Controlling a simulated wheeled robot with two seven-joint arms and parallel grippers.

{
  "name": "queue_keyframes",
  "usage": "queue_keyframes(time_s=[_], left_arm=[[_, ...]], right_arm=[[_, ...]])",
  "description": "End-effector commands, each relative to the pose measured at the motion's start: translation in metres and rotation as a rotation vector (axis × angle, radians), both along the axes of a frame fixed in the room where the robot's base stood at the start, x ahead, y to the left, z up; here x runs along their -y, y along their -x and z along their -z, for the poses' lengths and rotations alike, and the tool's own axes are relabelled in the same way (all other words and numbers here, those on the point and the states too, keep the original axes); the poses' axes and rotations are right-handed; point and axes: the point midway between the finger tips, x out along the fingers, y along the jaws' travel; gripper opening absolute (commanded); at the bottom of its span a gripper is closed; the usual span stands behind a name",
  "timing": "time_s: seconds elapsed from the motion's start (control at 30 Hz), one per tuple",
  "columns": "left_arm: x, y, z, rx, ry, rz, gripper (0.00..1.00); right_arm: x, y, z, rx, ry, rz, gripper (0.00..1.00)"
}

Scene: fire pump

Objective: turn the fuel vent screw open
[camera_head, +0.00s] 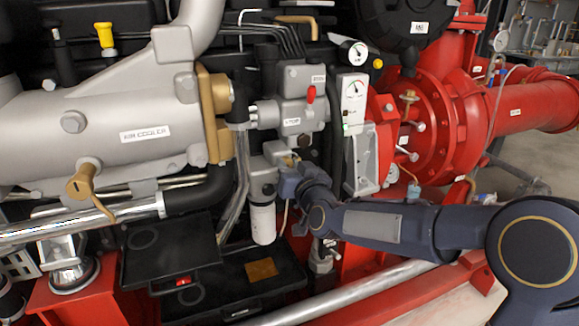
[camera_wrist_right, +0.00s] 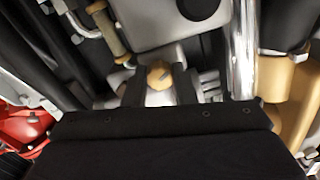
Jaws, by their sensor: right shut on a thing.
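The fuel vent screw appears as a small round brass head with a dark slot (camera_wrist_right: 160,73) in the right wrist view. My right gripper (camera_wrist_right: 160,88) has its two dark fingers on either side of this head and is shut on it. In the head view, my right arm reaches in from the right, and its gripper (camera_head: 284,172) is at the grey fuel filter block (camera_head: 262,178), above the white filter cup (camera_head: 262,224). A bit of brass (camera_head: 288,160) shows just above the gripper there. My left gripper is not in view.
A gauge panel (camera_head: 353,104) and a red flange (camera_head: 436,125) stand to the right. Pipes and a dark hose (camera_head: 203,189) crowd the left. Black trays (camera_head: 250,284) lie below.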

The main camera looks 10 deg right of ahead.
Motion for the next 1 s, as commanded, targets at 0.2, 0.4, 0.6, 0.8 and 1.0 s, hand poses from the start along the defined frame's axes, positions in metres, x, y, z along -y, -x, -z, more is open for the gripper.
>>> queue_keyframes(time_s=[0.2, 0.4, 0.6, 0.8, 1.0], left_arm=[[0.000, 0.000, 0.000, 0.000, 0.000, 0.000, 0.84], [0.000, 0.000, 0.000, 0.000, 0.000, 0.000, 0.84], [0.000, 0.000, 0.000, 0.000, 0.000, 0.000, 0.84], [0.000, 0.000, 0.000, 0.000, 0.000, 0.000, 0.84], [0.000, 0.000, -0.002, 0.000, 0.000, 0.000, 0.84]], right_arm=[[0.000, 0.000, 0.001, 0.001, 0.009, 0.000, 0.02], [0.000, 0.000, 0.001, 0.001, 0.009, 0.000, 0.02], [0.000, 0.000, 0.001, 0.001, 0.008, 0.000, 0.46], [0.000, 0.000, 0.000, 0.001, 0.007, 0.000, 0.46], [0.003, 0.013, -0.001, 0.002, 0.007, 0.000, 0.46]])
